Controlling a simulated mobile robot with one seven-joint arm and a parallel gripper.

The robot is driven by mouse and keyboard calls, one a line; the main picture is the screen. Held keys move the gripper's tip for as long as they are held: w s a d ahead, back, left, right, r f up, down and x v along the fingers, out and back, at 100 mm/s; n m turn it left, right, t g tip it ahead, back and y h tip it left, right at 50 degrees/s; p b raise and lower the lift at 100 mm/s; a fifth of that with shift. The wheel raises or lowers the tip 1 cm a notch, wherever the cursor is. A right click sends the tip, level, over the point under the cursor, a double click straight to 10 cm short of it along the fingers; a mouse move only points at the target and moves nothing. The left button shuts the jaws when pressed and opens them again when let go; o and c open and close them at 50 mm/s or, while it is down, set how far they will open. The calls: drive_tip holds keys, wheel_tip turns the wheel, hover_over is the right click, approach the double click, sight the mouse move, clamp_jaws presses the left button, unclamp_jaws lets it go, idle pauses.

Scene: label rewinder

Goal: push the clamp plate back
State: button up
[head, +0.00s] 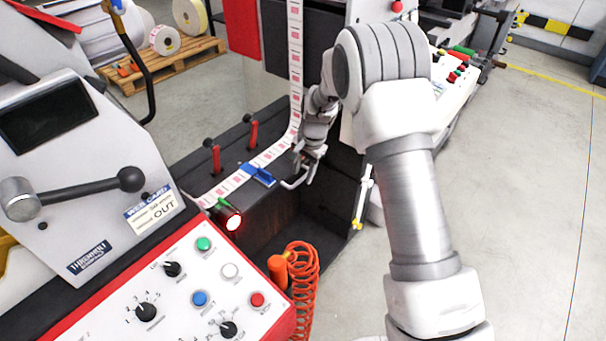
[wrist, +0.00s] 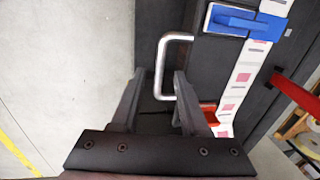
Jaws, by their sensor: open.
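A bent metal handle (head: 293,184) sticks out from the front of the dark web table (head: 262,220); it also shows in the wrist view (wrist: 160,62). A blue piece (head: 262,175) lies across the label web at the table's front edge; it also shows in the wrist view (wrist: 245,21). I cannot tell for certain which part is the clamp plate. My gripper (head: 306,168) is close to the handle. In the wrist view my gripper (wrist: 160,74) is open, and the handle's bar appears between its fingers.
Red levers (head: 253,134) stand behind the printed label web (head: 270,153). A red-lit sensor (head: 232,221), a coiled orange hose (head: 302,268) and a button panel (head: 190,290) are nearer. Open floor (head: 530,190) lies to the right.

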drive_tip(key=shift+f, duration=0.35)
clamp_jaws()
idle(1.2)
